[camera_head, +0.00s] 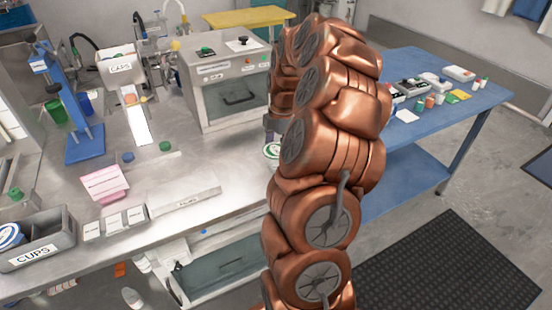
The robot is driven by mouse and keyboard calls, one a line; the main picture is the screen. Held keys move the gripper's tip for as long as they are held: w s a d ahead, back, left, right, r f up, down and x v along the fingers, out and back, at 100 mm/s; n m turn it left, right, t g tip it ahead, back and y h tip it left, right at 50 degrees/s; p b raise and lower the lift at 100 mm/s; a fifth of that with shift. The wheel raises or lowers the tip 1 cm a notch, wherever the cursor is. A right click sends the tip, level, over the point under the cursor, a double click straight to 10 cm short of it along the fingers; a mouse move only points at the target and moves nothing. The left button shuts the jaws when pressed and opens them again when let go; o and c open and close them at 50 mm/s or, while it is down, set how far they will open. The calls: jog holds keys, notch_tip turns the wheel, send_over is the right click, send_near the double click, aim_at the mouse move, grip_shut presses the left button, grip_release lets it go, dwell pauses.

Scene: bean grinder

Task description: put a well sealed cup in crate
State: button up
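A dark grey crate labelled CUPS (38,253) stands at the near left of the steel bench. A round blue-and-white item, perhaps a cup (9,235), shows inside it at the left picture edge.
A white CAPS bin (118,63) and a blue press stand (77,115) are at the back left. A grey boxy machine (230,82) stands behind the arm. A low FILMS tray (176,195) lies mid-bench. A blue table (445,120) with small items is at right.

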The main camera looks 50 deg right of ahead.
jog(key=c, duration=1.2)
jog(key=shift+f, duration=0.1)
jog(key=shift+c, duration=0.3)
